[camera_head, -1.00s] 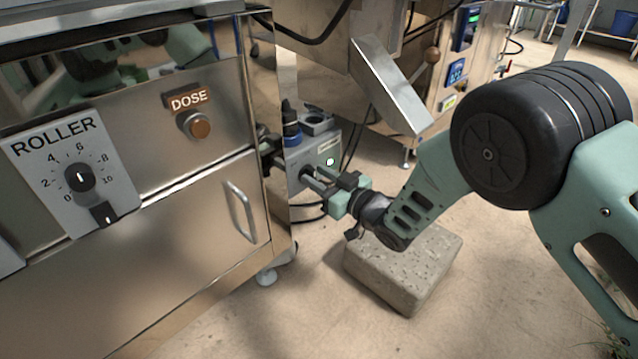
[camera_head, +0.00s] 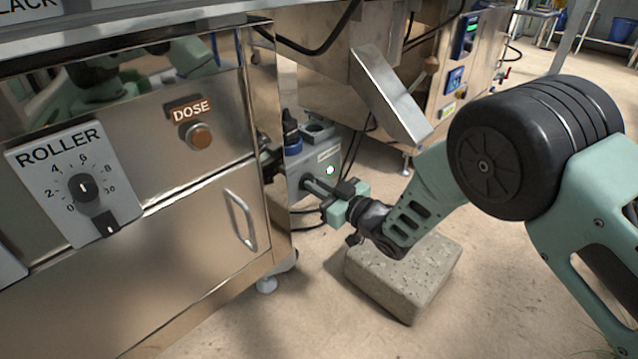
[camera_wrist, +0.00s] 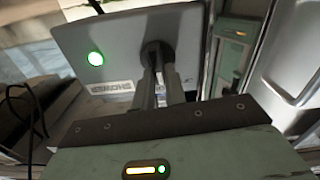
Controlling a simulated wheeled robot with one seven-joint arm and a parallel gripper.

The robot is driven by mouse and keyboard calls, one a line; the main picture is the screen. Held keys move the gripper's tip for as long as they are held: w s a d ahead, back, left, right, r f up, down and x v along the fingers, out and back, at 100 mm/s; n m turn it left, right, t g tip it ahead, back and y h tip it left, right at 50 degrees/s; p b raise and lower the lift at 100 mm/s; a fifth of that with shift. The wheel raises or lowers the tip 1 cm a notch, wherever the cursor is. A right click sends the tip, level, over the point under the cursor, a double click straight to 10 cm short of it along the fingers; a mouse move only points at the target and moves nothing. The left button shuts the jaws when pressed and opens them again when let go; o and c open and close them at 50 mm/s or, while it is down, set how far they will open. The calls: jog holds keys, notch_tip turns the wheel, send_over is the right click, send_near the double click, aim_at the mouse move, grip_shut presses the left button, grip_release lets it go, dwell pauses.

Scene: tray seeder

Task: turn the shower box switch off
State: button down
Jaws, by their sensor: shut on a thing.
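The grey shower box (camera_head: 325,155) is fixed beside the steel cabinet's right side in the head view. A green lamp (camera_head: 330,170) on its face is lit; the lamp also shows in the wrist view (camera_wrist: 95,58). My gripper (camera_head: 308,184) reaches the box from the right, its fingertips at the switch. In the wrist view, my gripper's fingers (camera_wrist: 162,72) are close together on the round dark switch knob (camera_wrist: 152,50), right of the lamp and a small label. The fingers partly hide the knob, and its pointer position cannot be read.
The cabinet carries a roller dial (camera_head: 84,187), a dose button (camera_head: 199,135) and a handle (camera_head: 240,219). A sloped metal chute (camera_head: 390,92) hangs above my wrist. A stone block (camera_head: 400,280) lies on the floor below. Cables hang behind the box.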

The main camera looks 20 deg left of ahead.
jog(key=n+p, duration=0.1)
jog(key=n, duration=0.2)
jog(key=n+p, duration=0.2)
jog(key=n, duration=0.2)
jog(key=s+n+p, duration=0.1)
jog(key=n, duration=0.2)
jog(key=shift+a+f+n, duration=0.15)
jog(key=shift+f+n, duration=0.15)
jog(key=shift+f, duration=0.05)
dwell(0.4)
jog(key=c, duration=1.4)
grip_release()
jog(key=shift+c, duration=0.2)
jog(key=p+v, duration=0.8)
jog(key=v, duration=0.9)
